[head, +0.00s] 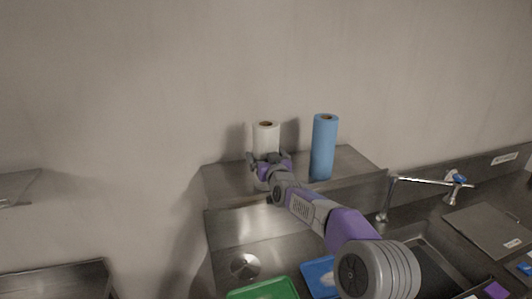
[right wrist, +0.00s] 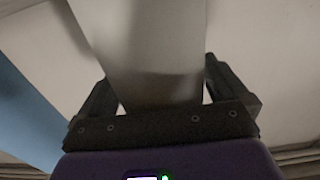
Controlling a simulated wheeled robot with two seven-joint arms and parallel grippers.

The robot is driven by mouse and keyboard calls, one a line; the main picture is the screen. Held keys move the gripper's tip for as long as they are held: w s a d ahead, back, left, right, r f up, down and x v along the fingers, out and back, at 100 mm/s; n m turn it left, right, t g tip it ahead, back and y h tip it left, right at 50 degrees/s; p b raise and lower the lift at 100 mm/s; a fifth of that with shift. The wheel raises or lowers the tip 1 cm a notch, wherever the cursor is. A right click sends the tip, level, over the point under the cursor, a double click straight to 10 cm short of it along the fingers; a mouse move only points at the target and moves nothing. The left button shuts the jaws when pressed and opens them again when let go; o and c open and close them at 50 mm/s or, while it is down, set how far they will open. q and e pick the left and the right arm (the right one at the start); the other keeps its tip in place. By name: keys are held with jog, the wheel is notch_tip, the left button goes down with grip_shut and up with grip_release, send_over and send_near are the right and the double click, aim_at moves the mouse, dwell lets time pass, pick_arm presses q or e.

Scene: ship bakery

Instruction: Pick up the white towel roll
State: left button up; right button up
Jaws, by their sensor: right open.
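The white towel roll (head: 266,138) stands upright on a raised steel shelf against the wall. My right gripper (head: 267,158) is at its lower part. In the right wrist view the white roll (right wrist: 145,45) rises between the two dark fingers of the open right gripper (right wrist: 160,88), with narrow gaps at the sides near the palm. Its lower part is hidden behind the gripper in the head view. My left gripper is not in view.
A taller blue roll (head: 324,148) stands just right of the white one; it also shows in the right wrist view (right wrist: 25,115). A sink with a faucet (head: 388,197), a green tray (head: 265,290) and a blue tray (head: 319,278) are below. The shelf's right end (head: 357,166) is clear.

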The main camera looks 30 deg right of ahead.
jog(key=shift+w, duration=0.15)
jog(key=c, duration=0.9)
jog(key=shift+r, duration=0.1)
jog(key=shift+c, duration=0.2)
